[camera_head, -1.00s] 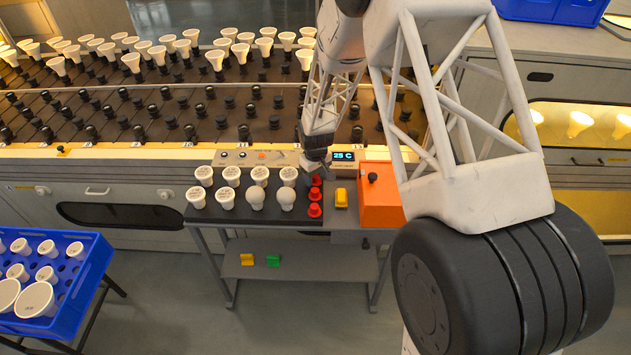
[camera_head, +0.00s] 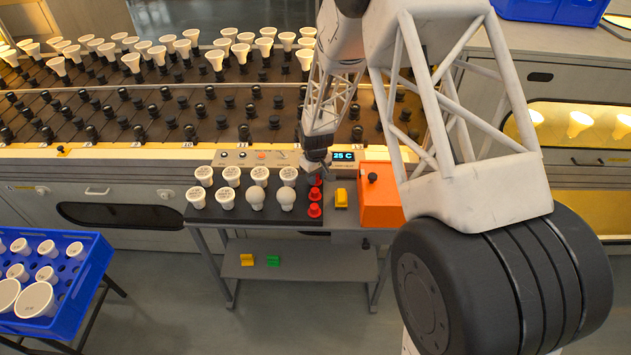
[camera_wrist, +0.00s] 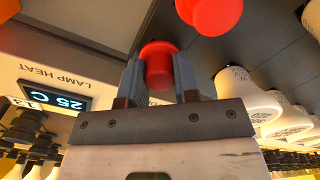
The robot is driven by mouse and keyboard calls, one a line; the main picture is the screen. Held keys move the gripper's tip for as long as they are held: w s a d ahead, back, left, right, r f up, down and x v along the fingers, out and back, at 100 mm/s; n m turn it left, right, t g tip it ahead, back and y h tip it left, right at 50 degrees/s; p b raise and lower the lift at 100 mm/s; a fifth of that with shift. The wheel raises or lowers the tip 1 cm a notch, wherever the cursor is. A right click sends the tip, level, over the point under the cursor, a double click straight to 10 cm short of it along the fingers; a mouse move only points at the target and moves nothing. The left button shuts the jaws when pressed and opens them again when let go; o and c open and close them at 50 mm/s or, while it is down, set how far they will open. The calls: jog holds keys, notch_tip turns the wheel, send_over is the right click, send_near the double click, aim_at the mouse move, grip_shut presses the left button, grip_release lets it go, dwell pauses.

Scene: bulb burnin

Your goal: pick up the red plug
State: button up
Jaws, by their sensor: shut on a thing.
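Three red plugs stand in a short row at the right end of the black bench top; the middle one (camera_head: 315,194) and the front one (camera_head: 314,210) show clearly in the head view. My gripper (camera_head: 316,170) is at the rear one, which it mostly hides. In the wrist view my gripper (camera_wrist: 160,78) is shut on this red plug (camera_wrist: 158,64), with one finger on each side of it. A neighbouring red plug (camera_wrist: 208,14) stands just beyond, clear of the fingers. I cannot tell whether the held plug is off the surface.
White bulbs (camera_head: 255,197) stand left of the plugs. The control panel with a "25 C" display (camera_head: 343,156) is close behind my gripper. A blue crate (camera_head: 95,265) holds bulbs at lower left.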

jog(key=shift+r, duration=0.1)
jog(key=shift+r, duration=4.95)
jog(key=shift+w, duration=0.1)
jog(key=w+a+r+n, duration=0.2)
jog(key=w+a+n, duration=0.1)
jog(key=w+a, duration=0.8)
jog(key=w+a+r+n, duration=0.3)
jog(key=w+a, duration=0.8)
jog(key=a, duration=0.6)
jog(key=shift+w+a, duration=0.15)
jog(key=shift+w, duration=0.2)
jog(key=shift+f, duration=0.15)
jog(key=shift+f, duration=2.2)
jog(key=shift+f, duration=1.9)
